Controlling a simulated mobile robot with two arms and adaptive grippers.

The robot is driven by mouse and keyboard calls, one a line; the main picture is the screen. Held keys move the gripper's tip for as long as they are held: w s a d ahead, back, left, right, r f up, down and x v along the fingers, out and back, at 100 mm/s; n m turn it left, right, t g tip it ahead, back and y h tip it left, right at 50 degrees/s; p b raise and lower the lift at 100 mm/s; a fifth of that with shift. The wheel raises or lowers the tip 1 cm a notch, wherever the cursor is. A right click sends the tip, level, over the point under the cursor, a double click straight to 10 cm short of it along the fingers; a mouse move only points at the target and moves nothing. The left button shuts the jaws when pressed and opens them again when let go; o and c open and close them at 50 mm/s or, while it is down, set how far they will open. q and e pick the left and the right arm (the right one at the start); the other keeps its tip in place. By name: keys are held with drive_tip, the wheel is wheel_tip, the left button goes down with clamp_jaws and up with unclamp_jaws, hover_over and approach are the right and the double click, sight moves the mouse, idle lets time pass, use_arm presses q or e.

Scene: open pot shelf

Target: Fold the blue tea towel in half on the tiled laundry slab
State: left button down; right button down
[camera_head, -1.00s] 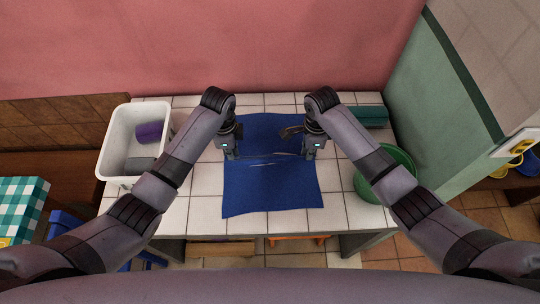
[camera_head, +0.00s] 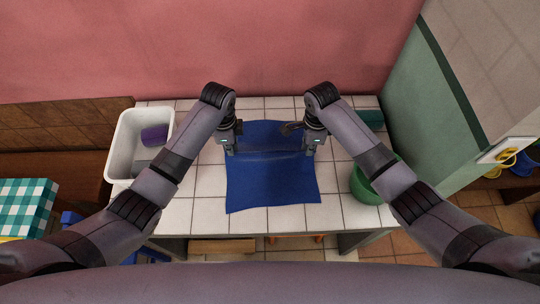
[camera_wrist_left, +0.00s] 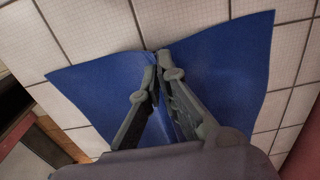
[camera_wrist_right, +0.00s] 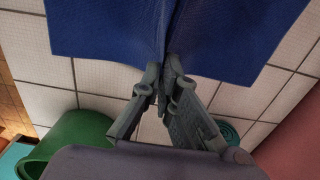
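The blue tea towel (camera_head: 270,187) lies spread on the white-tiled slab (camera_head: 207,214), with a raised ridge across its middle between my grippers. My left gripper (camera_head: 229,150) is at the towel's left edge. In the left wrist view its fingertips (camera_wrist_left: 156,62) are together on a pinched fold of the towel (camera_wrist_left: 220,70). My right gripper (camera_head: 308,150) is at the right edge. In the right wrist view its fingertips (camera_wrist_right: 164,78) are closed on a pinched fold of the towel (camera_wrist_right: 105,30). The fingers partly hide the pinched cloth.
A white basin (camera_head: 121,155) with a purple item (camera_head: 155,134) stands at the slab's left. A green bucket (camera_head: 361,188) stands at the right, close to my right arm. A teal object (camera_head: 370,118) lies at the back right. A pink wall (camera_head: 250,45) rises behind.

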use_arm(q)
drive_tip(key=shift+r, duration=0.1)
use_arm(e)
drive_tip(key=shift+r, duration=0.1)
